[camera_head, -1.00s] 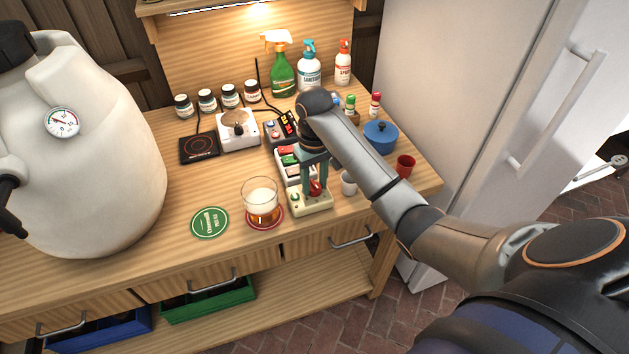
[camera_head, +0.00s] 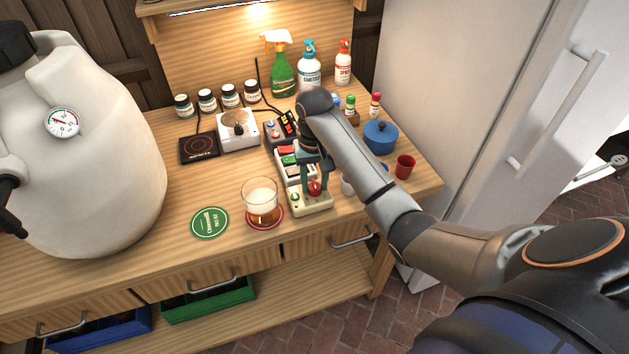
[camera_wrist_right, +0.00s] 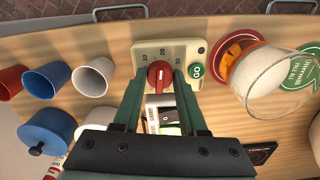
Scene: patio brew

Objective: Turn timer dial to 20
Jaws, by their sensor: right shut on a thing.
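The timer is a cream box (camera_head: 301,207) near the front edge of the bench, with a red dial (camera_head: 314,187) on top. In the right wrist view the timer face (camera_wrist_right: 142,74) shows small numbers around the red dial (camera_wrist_right: 159,74) and a green GO button (camera_wrist_right: 196,70) beside it. My right gripper (camera_head: 315,183) points down with its green fingers shut on the dial, one on each side. A pale mark shows on the dial, but its exact setting is too small to read. My left gripper is out of view.
A glass of beer (camera_head: 261,203) stands on a red coaster close left of the timer. A white cup (camera_head: 347,186) and a red cup (camera_head: 405,167) stand to the right, near a blue pot (camera_head: 381,137). A green coaster (camera_head: 210,223) lies farther left.

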